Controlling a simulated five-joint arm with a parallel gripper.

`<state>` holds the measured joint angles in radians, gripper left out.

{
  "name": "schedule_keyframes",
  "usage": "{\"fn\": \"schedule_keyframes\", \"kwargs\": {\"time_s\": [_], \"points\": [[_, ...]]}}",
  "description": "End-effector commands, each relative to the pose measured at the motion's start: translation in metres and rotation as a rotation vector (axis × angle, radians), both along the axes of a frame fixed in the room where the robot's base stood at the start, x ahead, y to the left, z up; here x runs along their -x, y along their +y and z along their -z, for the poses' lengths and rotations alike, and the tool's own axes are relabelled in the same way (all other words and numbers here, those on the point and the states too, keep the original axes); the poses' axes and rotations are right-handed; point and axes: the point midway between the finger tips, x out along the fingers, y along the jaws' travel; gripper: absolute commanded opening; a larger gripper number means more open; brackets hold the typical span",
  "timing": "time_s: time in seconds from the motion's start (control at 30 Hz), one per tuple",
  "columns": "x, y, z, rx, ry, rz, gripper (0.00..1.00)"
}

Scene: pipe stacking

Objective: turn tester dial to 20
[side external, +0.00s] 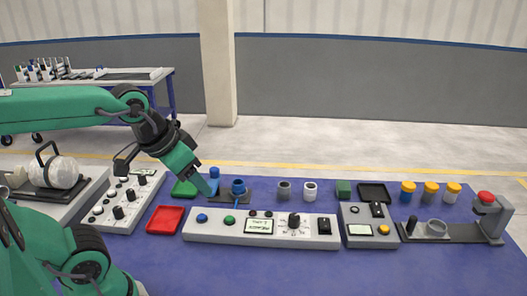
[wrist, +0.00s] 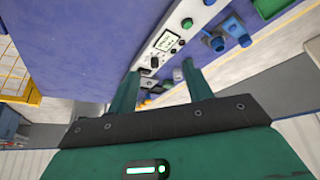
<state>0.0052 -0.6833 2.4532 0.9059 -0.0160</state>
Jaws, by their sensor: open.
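The tester panel (side external: 230,231) is a long light-grey box on the blue table, with a small display (side external: 258,226). Its black dial (side external: 294,220) sits on a white scale plate right of the display; the scale numbers are too small to read. In the wrist view the display (wrist: 165,42) and the dial (wrist: 154,62) show between or near the fingers. My gripper (side external: 210,191) points down behind the panel's left part, left of the dial and apart from it. In the wrist view my gripper (wrist: 161,80) has its two green fingers spread, with nothing held.
Blue fittings (side external: 238,187) stand close to my fingertips. A red tray (side external: 165,219) and a knob panel (side external: 125,203) lie left. A smaller device with a screen (side external: 359,230) stands right of the tester, and several yellow-capped jars are behind it. The table front is clear.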

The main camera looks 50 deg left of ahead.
Motion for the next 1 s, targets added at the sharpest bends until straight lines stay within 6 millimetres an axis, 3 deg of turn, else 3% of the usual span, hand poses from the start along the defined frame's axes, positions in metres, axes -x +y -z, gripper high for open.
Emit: {"fn": "schedule_keyframes", "kwargs": {"time_s": [0.47,0.77,1.0], "points": [[-0.074,-0.009,-0.002,0.027,0.135,-0.044,0.50],[-0.126,-0.017,0.014,0.039,0.224,-0.078,0.50],[-0.168,-0.025,0.038,0.044,0.294,-0.106,0.50]]}}
